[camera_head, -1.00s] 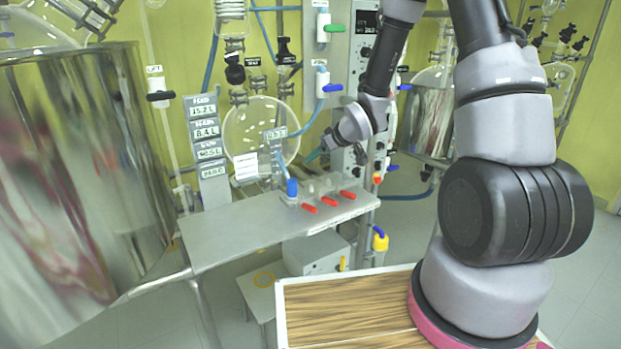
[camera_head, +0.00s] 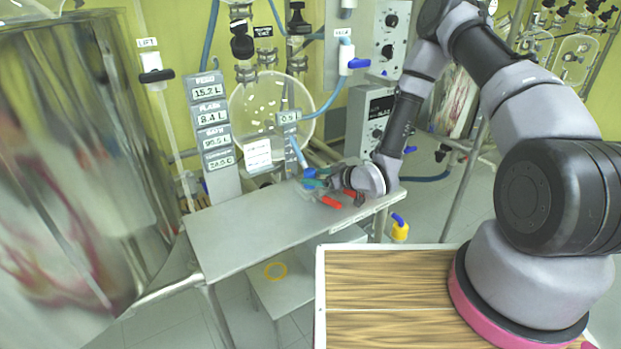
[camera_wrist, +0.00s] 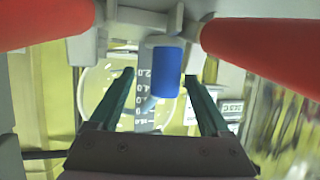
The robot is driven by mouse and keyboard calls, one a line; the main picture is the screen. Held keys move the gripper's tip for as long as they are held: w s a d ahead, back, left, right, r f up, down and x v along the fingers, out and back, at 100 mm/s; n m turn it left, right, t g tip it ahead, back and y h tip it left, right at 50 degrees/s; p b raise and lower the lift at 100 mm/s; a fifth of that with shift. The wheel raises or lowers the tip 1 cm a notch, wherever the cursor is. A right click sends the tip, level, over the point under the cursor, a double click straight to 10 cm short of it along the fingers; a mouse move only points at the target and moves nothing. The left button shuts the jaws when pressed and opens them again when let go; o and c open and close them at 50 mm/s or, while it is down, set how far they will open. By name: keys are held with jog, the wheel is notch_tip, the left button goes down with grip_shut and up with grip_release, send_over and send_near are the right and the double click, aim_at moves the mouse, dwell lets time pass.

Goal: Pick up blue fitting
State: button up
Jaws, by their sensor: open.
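The blue fitting (camera_wrist: 166,72) is a short upright-looking cylinder in the middle of the wrist view, with a light blue hose beside its end. In the head view it shows as a small blue spot (camera_head: 309,173) at the back of the grey table. My gripper (camera_wrist: 159,79) is open, with one green finger on each side of the fitting in the picture. I cannot tell whether the fitting lies fully between the fingertips in depth. In the head view my gripper (camera_head: 314,181) is low over the table, right beside the fitting, and partly hides the glass piece there.
Red valve handles (camera_head: 331,201) lie close to my gripper, and two red shapes (camera_wrist: 262,50) fill the wrist view's upper corners. A round glass flask (camera_head: 255,100) stands behind. The grey table (camera_head: 230,235) is clear at the front left.

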jog(key=x, duration=0.5)
jog(key=shift+a, duration=0.55)
grip_shut()
